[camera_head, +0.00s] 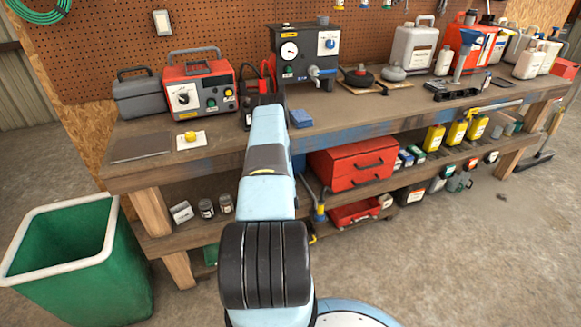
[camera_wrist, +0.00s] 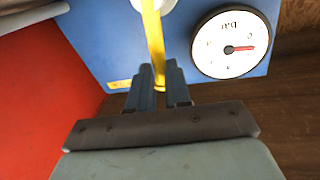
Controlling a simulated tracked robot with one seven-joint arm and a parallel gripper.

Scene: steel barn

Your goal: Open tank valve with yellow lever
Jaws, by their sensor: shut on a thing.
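In the wrist view a yellow lever (camera_wrist: 152,35) runs down from a pale round part at the top edge, in front of a blue face (camera_wrist: 100,35). My gripper (camera_wrist: 159,78) is shut on the lever, with its dark fingers close on either side of it. A white round gauge (camera_wrist: 232,60) marked "bar" is on the blue face, right of the lever; its lettering is upside down and it has a red needle. In the head view my arm hides the gripper and the lever.
A red surface (camera_wrist: 40,90) lies close left of my gripper in the wrist view. In the head view a workbench (camera_head: 240,160) carries a red-and-grey unit (camera_head: 201,85) and a dark gauge box (camera_head: 305,55). A red toolbox (camera_head: 352,164) is on the lower shelf. A green bin (camera_head: 75,260) stands left.

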